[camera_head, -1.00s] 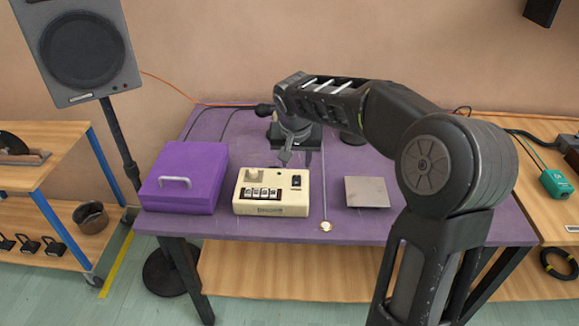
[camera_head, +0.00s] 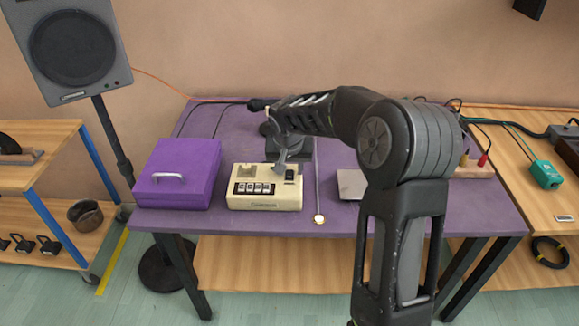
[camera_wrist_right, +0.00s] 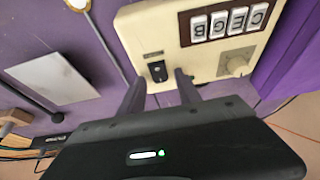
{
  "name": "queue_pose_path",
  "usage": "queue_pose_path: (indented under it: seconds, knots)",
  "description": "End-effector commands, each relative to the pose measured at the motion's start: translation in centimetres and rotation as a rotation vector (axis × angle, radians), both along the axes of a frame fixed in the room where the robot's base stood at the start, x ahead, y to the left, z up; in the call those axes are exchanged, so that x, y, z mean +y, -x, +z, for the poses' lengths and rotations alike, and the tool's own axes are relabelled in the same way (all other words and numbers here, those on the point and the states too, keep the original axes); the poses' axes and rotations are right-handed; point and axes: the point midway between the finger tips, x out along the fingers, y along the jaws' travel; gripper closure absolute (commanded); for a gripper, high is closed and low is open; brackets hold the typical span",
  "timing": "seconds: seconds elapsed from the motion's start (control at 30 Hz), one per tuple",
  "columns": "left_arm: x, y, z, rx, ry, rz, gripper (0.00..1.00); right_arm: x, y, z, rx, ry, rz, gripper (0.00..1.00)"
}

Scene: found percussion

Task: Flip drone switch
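The cream box (camera_head: 265,203) sits near the purple table's front edge. Its black drone switch (camera_head: 290,175) is at its right end; the switch also shows in the wrist view (camera_wrist_right: 158,71). My right gripper (camera_head: 281,168) is above the box, close to the switch. In the wrist view my right gripper's fingers (camera_wrist_right: 160,76) are apart and empty, with the switch between and just past their tips. Contact cannot be told. My left gripper is not in view.
A purple lidded box (camera_head: 177,190) stands left of the cream box. A thin rod with a round end (camera_head: 319,219) lies to its right, then a grey metal plate (camera_head: 350,184), partly behind my right arm. A speaker (camera_head: 72,50) stands at the left.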

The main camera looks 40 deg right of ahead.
Motion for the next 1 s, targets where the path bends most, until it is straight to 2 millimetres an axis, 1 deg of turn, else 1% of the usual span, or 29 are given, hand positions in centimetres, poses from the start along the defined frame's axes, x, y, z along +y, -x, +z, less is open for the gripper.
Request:
queue_pose_path:
  seconds: [0.17, 0.67, 1.0]
  knots:
    - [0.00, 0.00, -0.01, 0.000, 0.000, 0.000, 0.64, -0.01, 0.00, 0.00, 0.000, 0.000, 0.000, 0.60]
    - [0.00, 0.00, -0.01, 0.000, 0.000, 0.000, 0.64, -0.01, 0.00, 0.04, 0.000, 0.000, 0.000, 1.00]
    - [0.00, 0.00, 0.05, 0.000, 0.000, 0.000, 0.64, -0.01, 0.00, 0.08, 0.001, -0.001, 0.000, 1.00]
